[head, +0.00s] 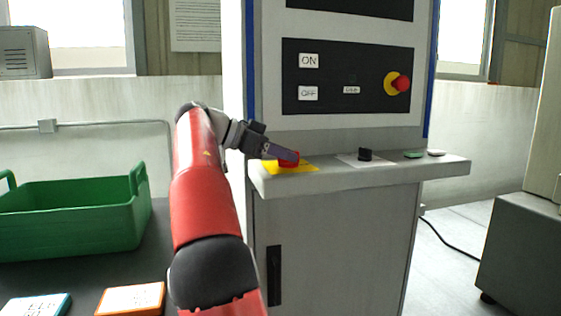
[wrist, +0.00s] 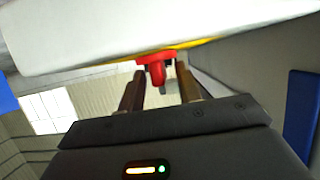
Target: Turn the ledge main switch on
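The ledge main switch (head: 290,161) is a red rotary knob on a yellow plate (head: 300,170), at the left end of the cabinet's ledge (head: 330,177). My gripper (head: 285,154) reaches it from the left and covers part of it in the head view. In the wrist view the red knob's handle (wrist: 157,73) stands between the two fingertips of my gripper (wrist: 160,72). The fingers are open, with a gap visible on both sides of the handle. The handle's on or off position cannot be told.
A black knob (head: 365,154), a green button (head: 414,155) and a pale button (head: 437,153) sit further right on the ledge. Above is a panel with ON and OFF labels and a red emergency stop (head: 402,84). A green crate (head: 75,215) stands left on a dark table.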

